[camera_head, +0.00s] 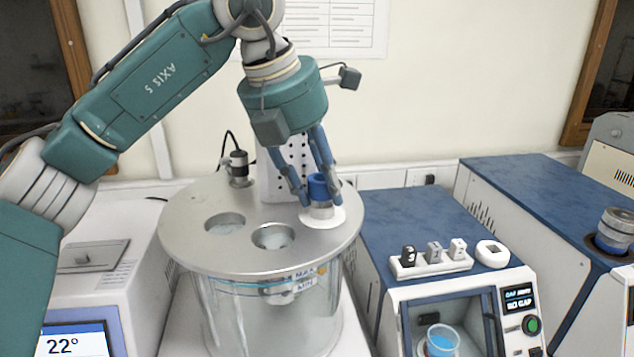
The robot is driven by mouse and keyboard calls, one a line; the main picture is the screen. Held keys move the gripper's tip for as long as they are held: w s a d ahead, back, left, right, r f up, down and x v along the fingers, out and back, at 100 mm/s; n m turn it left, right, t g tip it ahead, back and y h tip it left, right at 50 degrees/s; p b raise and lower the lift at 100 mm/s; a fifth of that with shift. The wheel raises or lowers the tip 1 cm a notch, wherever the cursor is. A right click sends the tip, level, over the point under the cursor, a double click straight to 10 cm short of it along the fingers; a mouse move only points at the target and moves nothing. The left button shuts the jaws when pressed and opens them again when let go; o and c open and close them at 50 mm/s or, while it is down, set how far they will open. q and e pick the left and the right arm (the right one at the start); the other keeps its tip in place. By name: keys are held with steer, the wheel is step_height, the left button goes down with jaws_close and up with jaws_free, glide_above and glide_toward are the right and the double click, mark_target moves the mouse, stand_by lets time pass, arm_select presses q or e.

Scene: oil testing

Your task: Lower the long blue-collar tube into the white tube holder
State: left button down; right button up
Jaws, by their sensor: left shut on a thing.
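The blue collar (318,186) of the tube shows between the fingers of my left gripper (320,190), which is shut on it. A clear or metal section of the tube shows just below the collar, right at the white tube holder (328,217). The holder is a white ring set in the right side of the round metal lid (265,257). The tube looks about upright. Its lower part is hidden by the lid and holder, so I cannot tell how deep it sits. My right gripper is not in view.
The lid has two open holes, one at left (225,223) and one at front (273,237). A small motor-like fitting (238,168) stands at its back left. A blue-topped machine (415,228) stands close on the right, with a blue cup (440,342) in its chamber.

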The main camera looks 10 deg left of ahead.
arm_select(q)
steer(key=shift+f, duration=0.25)
steer(key=shift+w+d+r+p, duration=0.15)
steer(key=shift+w+r+p, duration=0.2)
steer(key=shift+r+p, duration=0.25)
steer(key=shift+r, duration=0.15)
steer(key=shift+s+r, duration=0.1)
stand_by(0.5)
steer(key=shift+f+b, duration=0.45)
steer(key=shift+f, duration=0.2)
steer(key=shift+s+f+b, duration=0.2)
steer(key=shift+f+b, duration=0.1)
steer(key=shift+f, duration=0.1)
steer(key=shift+r+p, duration=0.25)
steer(key=shift+p, duration=0.1)
